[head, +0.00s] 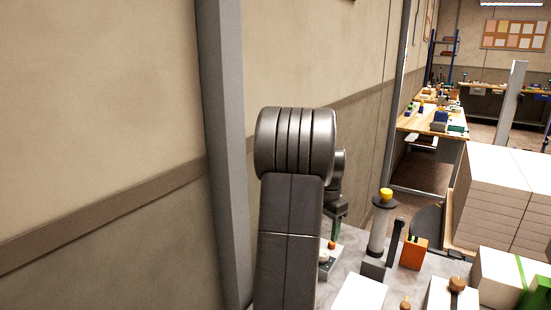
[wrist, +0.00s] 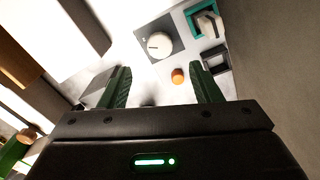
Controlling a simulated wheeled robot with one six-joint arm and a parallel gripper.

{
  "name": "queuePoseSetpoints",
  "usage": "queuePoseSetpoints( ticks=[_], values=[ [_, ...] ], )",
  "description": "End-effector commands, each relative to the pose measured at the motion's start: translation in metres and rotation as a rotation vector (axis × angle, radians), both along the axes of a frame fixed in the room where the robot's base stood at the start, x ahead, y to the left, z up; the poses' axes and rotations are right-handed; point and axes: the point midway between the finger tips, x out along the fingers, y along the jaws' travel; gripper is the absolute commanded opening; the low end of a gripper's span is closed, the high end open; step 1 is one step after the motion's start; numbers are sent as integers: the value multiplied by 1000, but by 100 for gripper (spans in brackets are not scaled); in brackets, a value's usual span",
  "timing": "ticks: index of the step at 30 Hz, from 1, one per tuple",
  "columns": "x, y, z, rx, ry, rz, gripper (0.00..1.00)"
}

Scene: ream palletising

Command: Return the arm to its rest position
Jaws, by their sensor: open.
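My gripper (wrist: 160,88) shows in the wrist view with its two green fingers apart and nothing between them. Beyond the fingertips lie an orange knob (wrist: 178,76) and a white round dial on a grey plate (wrist: 159,44). In the head view my arm rises in front of the wall and hides most of the gripper; a green finger (head: 337,229) shows at its right, above the worktop. I cannot tell the exact gap to the surface.
The grey worktop (head: 345,262) carries a yellow-topped post (head: 380,225), an orange box (head: 413,252) and white blocks. A tall stack of white reams (head: 498,200) stands at right. A grey pillar (head: 222,130) and the wall are close on the left. Workbenches (head: 432,124) stand farther back.

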Motion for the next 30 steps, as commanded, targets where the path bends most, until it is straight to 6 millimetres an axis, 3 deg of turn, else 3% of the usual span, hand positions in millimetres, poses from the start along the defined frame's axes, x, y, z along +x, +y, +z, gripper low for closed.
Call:
queuePoseSetpoints(
  ticks=[6, 13, 18, 30],
  values=[
    [-1, 0, -44, 1, 4, 0, 58],
    [0, 0, -75, 1, 3, 0, 58],
    [-1, 0, -85, 1, 1, 1, 58],
    [0, 0, -82, 0, 0, 8, 58]
  ],
)
